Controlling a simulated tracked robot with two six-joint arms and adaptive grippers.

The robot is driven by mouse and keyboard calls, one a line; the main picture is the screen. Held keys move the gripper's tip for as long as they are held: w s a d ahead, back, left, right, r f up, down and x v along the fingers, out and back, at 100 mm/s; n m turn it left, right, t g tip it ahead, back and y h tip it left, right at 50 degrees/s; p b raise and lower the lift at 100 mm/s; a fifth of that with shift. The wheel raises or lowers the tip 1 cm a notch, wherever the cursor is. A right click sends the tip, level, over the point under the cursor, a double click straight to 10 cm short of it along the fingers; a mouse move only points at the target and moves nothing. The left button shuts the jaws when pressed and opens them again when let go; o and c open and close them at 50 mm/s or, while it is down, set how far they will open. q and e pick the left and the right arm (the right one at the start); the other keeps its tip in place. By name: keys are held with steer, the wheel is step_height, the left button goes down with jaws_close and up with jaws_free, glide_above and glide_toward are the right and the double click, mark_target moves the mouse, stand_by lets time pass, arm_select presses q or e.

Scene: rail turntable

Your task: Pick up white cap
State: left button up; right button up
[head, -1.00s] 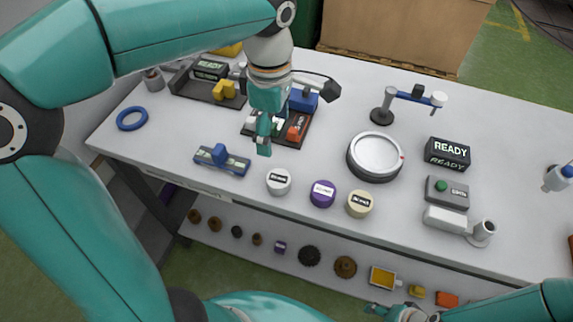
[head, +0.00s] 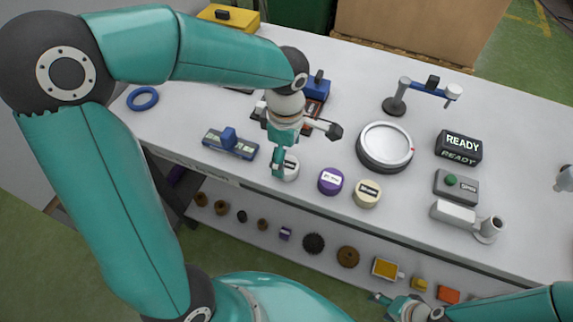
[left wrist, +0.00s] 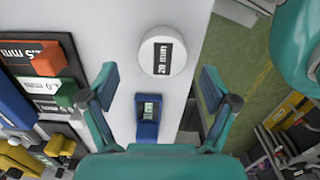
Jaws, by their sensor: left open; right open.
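The white cap (head: 287,168) is a short round piece with a dark label, near the front edge of the table. My left gripper (head: 279,160) is over it and partly hides it in the head view. In the left wrist view the white cap (left wrist: 166,51) lies ahead of the open fingers of my left gripper (left wrist: 164,88), apart from them, with its label facing up. My right gripper (head: 384,299) is low at the bottom of the head view, in front of the table and away from the cap.
A purple cap (head: 330,181) and a cream cap (head: 367,193) stand to the right of the white cap. A blue-topped gauge block (head: 230,144) lies to its left. A round turntable (head: 385,147) stands behind. The table's front edge is close.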

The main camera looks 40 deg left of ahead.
mark_target(287, 164)
arm_select(q)
step_height(287, 164, down, 4)
steer(key=shift+s+d+f, duration=0.1)
steer(key=shift+d, duration=0.05)
steer(key=c, duration=1)
